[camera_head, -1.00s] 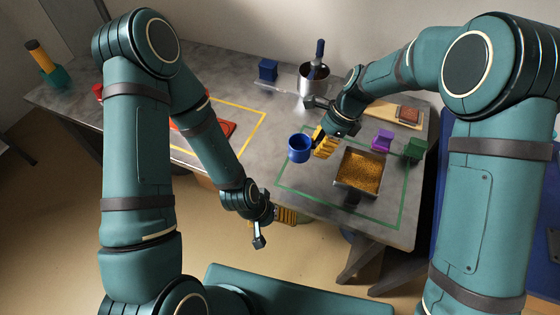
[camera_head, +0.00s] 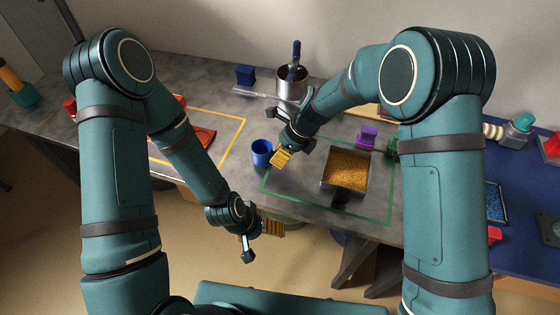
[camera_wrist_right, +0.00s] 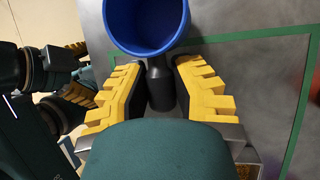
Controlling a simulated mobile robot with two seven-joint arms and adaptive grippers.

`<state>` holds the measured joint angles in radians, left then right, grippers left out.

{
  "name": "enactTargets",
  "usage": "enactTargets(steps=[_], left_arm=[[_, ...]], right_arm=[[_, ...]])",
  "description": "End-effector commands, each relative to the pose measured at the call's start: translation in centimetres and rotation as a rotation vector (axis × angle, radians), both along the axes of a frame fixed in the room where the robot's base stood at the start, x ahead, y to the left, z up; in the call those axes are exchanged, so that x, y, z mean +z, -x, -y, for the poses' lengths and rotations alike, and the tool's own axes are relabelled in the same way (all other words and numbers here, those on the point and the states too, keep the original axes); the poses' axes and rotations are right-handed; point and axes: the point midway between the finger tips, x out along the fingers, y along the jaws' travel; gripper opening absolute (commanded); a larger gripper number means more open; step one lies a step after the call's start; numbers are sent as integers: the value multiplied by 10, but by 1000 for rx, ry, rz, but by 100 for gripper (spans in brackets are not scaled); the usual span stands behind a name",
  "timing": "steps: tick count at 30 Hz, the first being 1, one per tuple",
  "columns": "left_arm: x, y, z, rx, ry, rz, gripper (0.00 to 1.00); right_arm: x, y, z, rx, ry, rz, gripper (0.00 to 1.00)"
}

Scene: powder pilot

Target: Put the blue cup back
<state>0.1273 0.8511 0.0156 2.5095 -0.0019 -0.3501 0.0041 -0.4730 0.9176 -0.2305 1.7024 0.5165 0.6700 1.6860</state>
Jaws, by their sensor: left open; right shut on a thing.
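The blue cup (camera_head: 262,152) is upright by the left edge of the green outline (camera_head: 330,207). In the right wrist view the cup (camera_wrist_right: 147,22) fills the top, its opening facing the camera. My right gripper (camera_head: 285,152) is shut on its dark handle (camera_wrist_right: 160,84), with a yellow finger on each side of the handle in the wrist view (camera_wrist_right: 160,92). I cannot tell whether the cup's base touches the table. My left gripper (camera_head: 260,243) is open and empty, low in front of the table's front edge.
A tray of golden grains (camera_head: 347,187) stands right of the cup. A metal pot (camera_head: 292,85) and a dark blue block (camera_head: 245,75) stand behind. A purple block (camera_head: 367,137) is behind the tray. A yellow outline (camera_head: 243,130) lies to the left. A blue table (camera_head: 448,190) is at right.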

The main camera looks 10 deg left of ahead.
Motion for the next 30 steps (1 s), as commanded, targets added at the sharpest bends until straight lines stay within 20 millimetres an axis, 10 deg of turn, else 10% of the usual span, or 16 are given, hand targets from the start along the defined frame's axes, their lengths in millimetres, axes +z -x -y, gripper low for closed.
enactTargets(steps=[16,18,30], left_arm=[[-7,-2,0,1,0,4,90],[-7,-2,0,1,0,4,90],[-5,-1,0,1,0,4,90]], right_arm=[[-26,0,0,0,1,0,0],[-26,0,0,0,1,0,47],[-21,0,1,0,0,1,47]])
